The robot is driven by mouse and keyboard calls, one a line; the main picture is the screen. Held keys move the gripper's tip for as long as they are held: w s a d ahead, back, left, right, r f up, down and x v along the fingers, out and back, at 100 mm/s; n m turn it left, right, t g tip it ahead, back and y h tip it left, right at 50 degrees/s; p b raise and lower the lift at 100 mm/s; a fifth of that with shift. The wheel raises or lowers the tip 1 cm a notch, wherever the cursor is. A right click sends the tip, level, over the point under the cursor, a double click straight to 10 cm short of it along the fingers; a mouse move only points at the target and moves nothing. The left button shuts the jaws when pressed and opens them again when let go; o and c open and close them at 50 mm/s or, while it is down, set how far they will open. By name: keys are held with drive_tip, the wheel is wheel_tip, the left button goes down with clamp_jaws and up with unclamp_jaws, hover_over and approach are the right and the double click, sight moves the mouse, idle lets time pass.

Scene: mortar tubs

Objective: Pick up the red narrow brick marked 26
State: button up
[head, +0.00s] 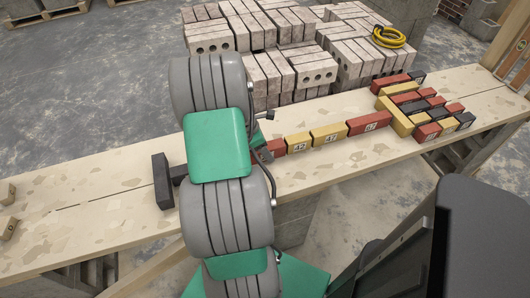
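I cannot read a 26 on any brick. Several red bricks lie on the plank bench. One red brick (276,147) sits at the left end of a row, partly hidden by my arm and gripper, its mark not visible. Beside it are yellow bricks marked 42 (298,143) and 47 (329,135), and a larger red brick (369,123) whose number looks like 67 or 62. More red bricks are in a cluster at the right, such as this one (428,131). My gripper (262,150) is mostly hidden behind my arm, close to the row's left end; its fingers cannot be made out.
Two tan blocks (7,227) lie at the bench's left edge. Pale brick stacks (290,75) with a coiled yellow hose (388,37) stand behind the bench (90,210). The bench's left part is mostly clear.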

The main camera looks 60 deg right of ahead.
drive_tip(key=shift+c, duration=0.5)
clamp_jaws()
idle(0.6)
